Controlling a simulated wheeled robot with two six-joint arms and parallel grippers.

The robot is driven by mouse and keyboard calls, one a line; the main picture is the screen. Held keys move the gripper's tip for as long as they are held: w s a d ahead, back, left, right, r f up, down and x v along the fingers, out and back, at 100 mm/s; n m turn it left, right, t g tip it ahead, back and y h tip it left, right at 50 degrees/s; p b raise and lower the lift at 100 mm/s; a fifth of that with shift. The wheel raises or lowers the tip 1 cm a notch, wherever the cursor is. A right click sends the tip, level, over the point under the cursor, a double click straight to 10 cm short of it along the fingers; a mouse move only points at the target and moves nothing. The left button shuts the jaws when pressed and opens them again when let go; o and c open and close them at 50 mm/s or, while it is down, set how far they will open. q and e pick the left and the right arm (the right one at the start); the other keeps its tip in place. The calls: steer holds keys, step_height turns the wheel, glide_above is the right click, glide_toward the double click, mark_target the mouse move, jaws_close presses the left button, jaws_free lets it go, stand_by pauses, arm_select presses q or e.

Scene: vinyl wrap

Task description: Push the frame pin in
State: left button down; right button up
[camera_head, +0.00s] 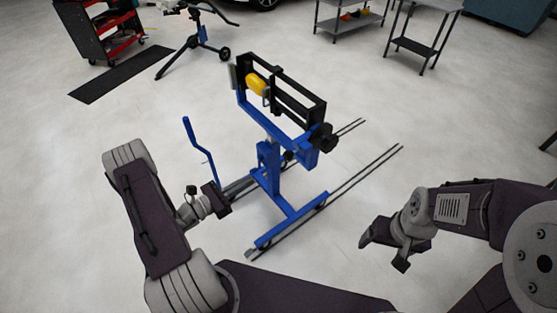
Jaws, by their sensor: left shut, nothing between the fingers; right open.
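A blue stand (268,172) with a black rectangular upper frame (297,107) stands in the middle of the head view. A yellow part (256,85) sits inside the upper frame near its left end, and a black knob (323,137) is at its right end. I cannot tell which small part is the frame pin. My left gripper (222,203) is shut and empty, low and left of the stand, by the foot of a blue lever (195,139). My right gripper (383,255) is open and empty, right of the stand and apart from it.
Two dark rails (352,187) run along the floor under the stand. A red and black tool cart (105,30), a black mat (118,75), another wheeled stand (197,40), a shelf (347,20) and a table (424,45) stand behind. The floor between is clear.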

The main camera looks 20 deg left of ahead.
arm_select(q)
steer(key=p, duration=0.3)
glide_toward(285, 157)
steer(key=x, duration=0.6)
steer(key=shift+w+d, duration=0.15)
steer(key=shift+d, duration=0.1)
steer(key=shift+w+d, duration=0.1)
steer(key=shift+w, duration=0.05)
